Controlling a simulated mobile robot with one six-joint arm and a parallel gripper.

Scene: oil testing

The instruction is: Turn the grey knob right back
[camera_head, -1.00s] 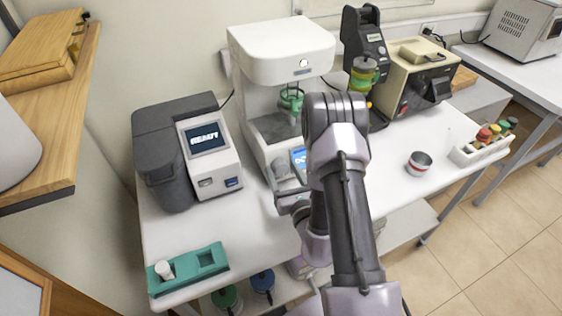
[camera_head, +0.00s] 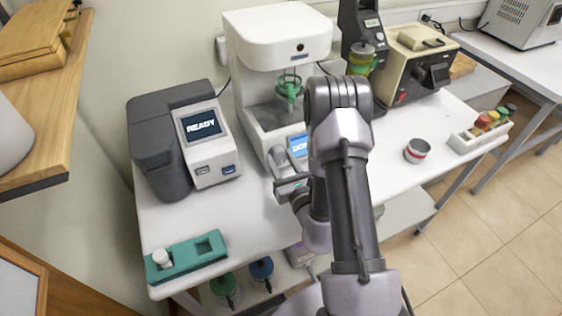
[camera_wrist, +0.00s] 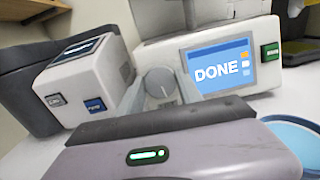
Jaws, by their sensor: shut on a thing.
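The grey knob (camera_head: 278,157) is on the lower front of the white machine (camera_head: 277,30), left of its blue screen (camera_head: 299,145). In the wrist view the knob (camera_wrist: 160,84) shows as a round grey dial, and the screen (camera_wrist: 218,70) beside it reads DONE. My gripper (camera_head: 284,172) reaches the front of the machine at the knob. In the wrist view my gripper (camera_wrist: 160,92) has a finger on each side of the knob and is shut on it. The knob's lower part is hidden by the gripper body.
A grey device with a READY screen (camera_head: 201,126) stands close on the left. A teal holder (camera_head: 186,259) lies at the table's front left. A green funnel (camera_head: 289,87) hangs inside the machine. A small cup (camera_head: 416,151) and a bottle rack (camera_head: 478,140) stand right.

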